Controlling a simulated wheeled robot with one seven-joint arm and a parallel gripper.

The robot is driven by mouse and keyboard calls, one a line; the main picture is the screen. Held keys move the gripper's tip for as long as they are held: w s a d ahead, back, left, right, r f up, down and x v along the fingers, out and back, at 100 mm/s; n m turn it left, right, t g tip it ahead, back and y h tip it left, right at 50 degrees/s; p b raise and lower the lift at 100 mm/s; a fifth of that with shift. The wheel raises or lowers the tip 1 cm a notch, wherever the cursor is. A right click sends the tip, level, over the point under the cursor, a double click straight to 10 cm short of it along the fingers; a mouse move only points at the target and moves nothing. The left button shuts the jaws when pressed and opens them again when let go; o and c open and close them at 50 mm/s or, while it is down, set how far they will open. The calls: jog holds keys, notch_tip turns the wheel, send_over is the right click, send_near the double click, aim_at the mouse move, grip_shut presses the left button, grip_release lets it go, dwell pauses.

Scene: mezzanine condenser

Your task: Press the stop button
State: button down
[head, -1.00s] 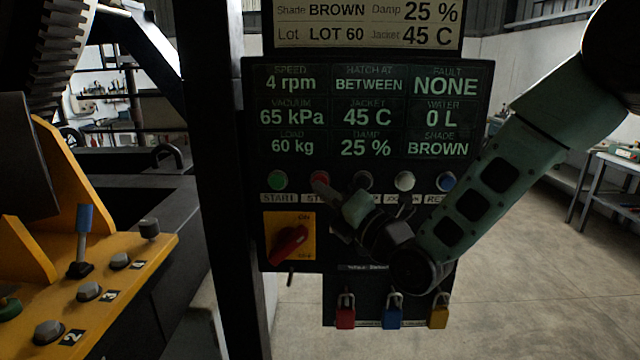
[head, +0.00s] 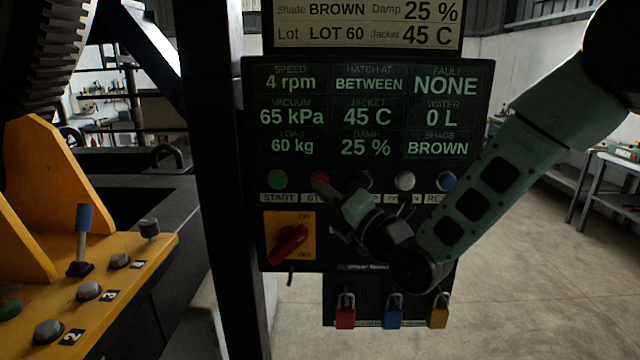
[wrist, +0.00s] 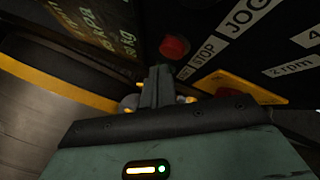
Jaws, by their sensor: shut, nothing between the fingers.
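The red stop button (head: 319,177) is in the row of buttons on the dark control panel, above a partly covered label starting "ST". In the wrist view the round red button (wrist: 174,47) shows beside its STOP label, just beyond the fingertips. My gripper (head: 324,188) is shut and empty, its tip at the lower edge of the button in the head view. The shut fingers (wrist: 158,72) also show in the wrist view. I cannot tell whether they touch the button. My gripper hides part of the label and of the dark button to the right.
A green start button (head: 277,180) sits left of stop; white (head: 404,181) and blue (head: 446,181) buttons sit right. Below are a red rotary switch (head: 289,244) and several padlocks (head: 393,313). A yellow lever console (head: 110,270) stands at left.

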jog(key=shift+w+f+b, duration=0.1)
jog(key=shift+w+b, duration=0.05)
jog(key=shift+b, duration=0.25)
jog(key=shift+w, duration=0.25)
jog(key=shift+w+b, duration=0.4)
jog(key=shift+b, duration=0.25)
dwell(0.6)
jog(key=shift+s+b, duration=0.8)
jog(key=shift+s, duration=0.05)
jog(key=shift+s+b, duration=1.6)
jog(key=shift+s, duration=0.9)
